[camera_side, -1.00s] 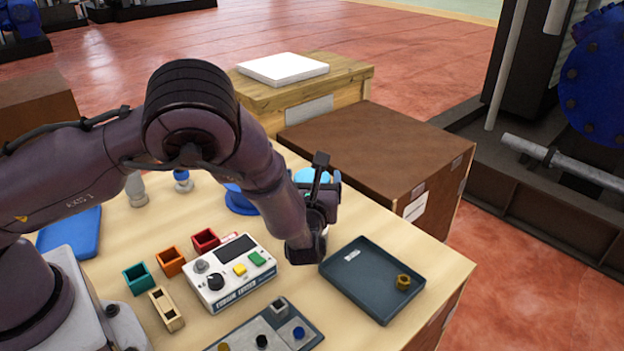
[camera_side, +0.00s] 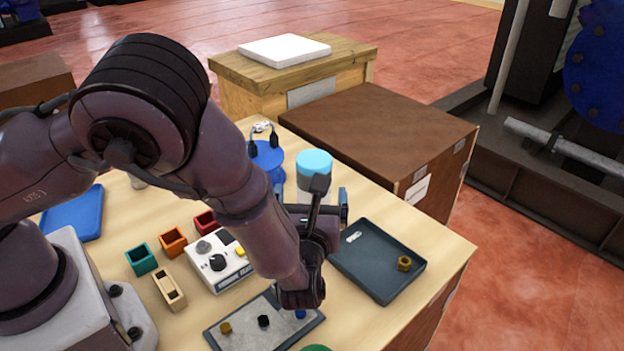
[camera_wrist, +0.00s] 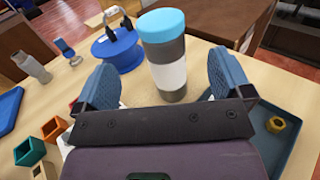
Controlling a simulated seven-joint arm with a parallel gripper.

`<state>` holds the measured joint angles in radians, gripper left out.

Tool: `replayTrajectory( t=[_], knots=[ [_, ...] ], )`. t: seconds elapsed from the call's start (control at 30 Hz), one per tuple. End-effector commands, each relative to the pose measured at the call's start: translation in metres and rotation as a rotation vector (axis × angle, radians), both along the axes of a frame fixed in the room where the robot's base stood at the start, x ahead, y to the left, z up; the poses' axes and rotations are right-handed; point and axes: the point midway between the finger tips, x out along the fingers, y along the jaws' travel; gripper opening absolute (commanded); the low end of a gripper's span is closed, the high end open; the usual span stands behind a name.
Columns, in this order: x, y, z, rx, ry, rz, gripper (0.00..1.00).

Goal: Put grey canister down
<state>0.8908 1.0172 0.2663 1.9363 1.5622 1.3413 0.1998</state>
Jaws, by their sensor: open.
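The grey canister (camera_wrist: 170,78) has a blue lid, grey bands and a white middle. It stands upright on the wooden table, ahead of and between my fingers in the wrist view. In the side view its blue lid (camera_side: 314,162) shows behind my gripper (camera_side: 312,195), and its lower part is partly hidden by my wrist. My gripper, also in the wrist view (camera_wrist: 162,72), is open, with a blue-grey finger to each side. Gaps show between the fingers and the canister, so it appears free of them.
A blue spool (camera_wrist: 118,50) stands left of the canister. A dark tray (camera_side: 372,268) with a brass nut (camera_side: 404,263) lies to the right. A tester box (camera_side: 215,262), small coloured bins (camera_side: 173,241) and a grey plate (camera_side: 245,333) are nearer. A brown crate (camera_side: 385,135) stands behind the table.

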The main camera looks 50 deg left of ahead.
Motion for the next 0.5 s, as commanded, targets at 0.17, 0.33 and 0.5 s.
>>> replayTrajectory(
  t=[0.17, 0.33, 0.5],
  knots=[
    [-0.009, -0.008, 0.000, 0.001, 0.001, 0.000, 0.97],
    [-0.009, -0.005, 0.004, -0.016, -0.003, 0.019, 0.97],
    [-0.019, 0.029, 0.034, -0.207, -0.046, 0.218, 0.97]
  ],
)
